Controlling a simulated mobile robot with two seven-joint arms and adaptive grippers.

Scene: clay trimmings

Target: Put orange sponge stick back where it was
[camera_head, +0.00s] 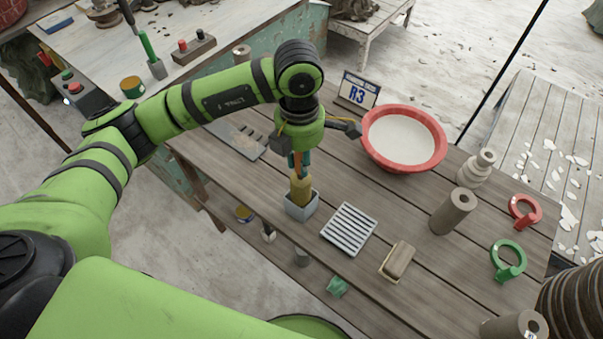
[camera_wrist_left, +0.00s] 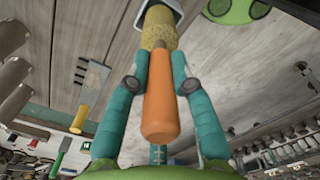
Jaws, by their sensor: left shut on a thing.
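The orange sponge stick has an orange handle (camera_wrist_left: 160,100) and a yellow sponge head (camera_head: 300,189). My left gripper (camera_head: 298,160) is shut on the handle from above; its teal fingers lie on both sides of the stick in the left wrist view (camera_wrist_left: 158,82). The stick hangs about upright, sponge end down. A small grey square holder (camera_head: 302,210) stands on the plank table under it, and its rim also shows in the left wrist view (camera_wrist_left: 178,12). The sponge's lower end is at the holder's mouth; how deep it sits is hidden. My right gripper is not in view.
A red bowl (camera_head: 433,161) and an R3 sign (camera_head: 358,90) stand behind, to the right. A slatted grey rack (camera_head: 349,230), a brown block on a tray (camera_head: 398,262) and a clay cylinder (camera_head: 453,211) stand to the right. The table's front edge is close to the holder.

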